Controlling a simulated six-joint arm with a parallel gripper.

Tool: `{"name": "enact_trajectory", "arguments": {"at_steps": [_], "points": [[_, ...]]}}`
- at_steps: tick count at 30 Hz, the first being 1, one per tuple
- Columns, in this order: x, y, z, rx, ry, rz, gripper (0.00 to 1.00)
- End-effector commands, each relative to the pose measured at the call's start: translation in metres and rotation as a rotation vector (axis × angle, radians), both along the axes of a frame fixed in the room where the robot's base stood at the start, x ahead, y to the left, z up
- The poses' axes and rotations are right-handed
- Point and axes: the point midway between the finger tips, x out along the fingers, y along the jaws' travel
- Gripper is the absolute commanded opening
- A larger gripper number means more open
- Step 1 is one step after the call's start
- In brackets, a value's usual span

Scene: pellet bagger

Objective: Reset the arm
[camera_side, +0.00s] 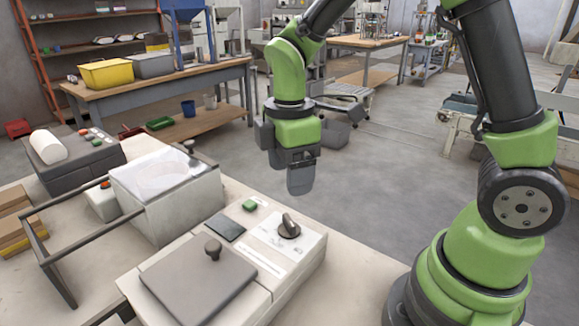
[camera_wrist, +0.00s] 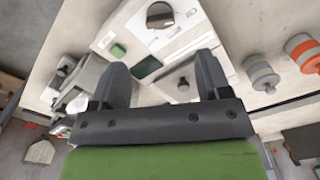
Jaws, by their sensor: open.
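My gripper (camera_side: 301,180) hangs pointing down in the side view, in the air beyond the back right edge of the bench. It touches nothing there. In the wrist view my gripper (camera_wrist: 163,78) shows two dark fingers spread apart, with nothing between them. Past the fingers lies the white machine (camera_side: 285,240) with a black knob, a green button and a dark display. The machine also shows in the wrist view (camera_wrist: 165,22).
The bench carries a grey lidded box (camera_side: 195,280), a clear-topped hopper box (camera_side: 165,190) with a metal frame, and a grey unit (camera_side: 75,160) with a white roll. A back table (camera_side: 170,85) holds yellow and grey bins. The floor around my gripper is open.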

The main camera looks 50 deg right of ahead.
Motion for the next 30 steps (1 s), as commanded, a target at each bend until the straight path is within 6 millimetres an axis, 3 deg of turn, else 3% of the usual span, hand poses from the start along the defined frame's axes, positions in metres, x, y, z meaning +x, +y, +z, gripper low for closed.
{"name": "enact_trajectory", "arguments": {"at_steps": [10,14,17,24,30], "points": [[0.0,0.0,0.003,0.001,-0.003,-0.007,0.7],[-0.006,-0.001,0.019,0.016,-0.047,-0.099,0.7],[-0.018,-0.001,0.045,0.054,-0.116,-0.264,0.7],[-0.069,-0.001,0.103,0.241,-0.292,-0.783,0.7],[-0.11,0.001,0.124,0.442,-0.374,-1.147,0.7]]}}
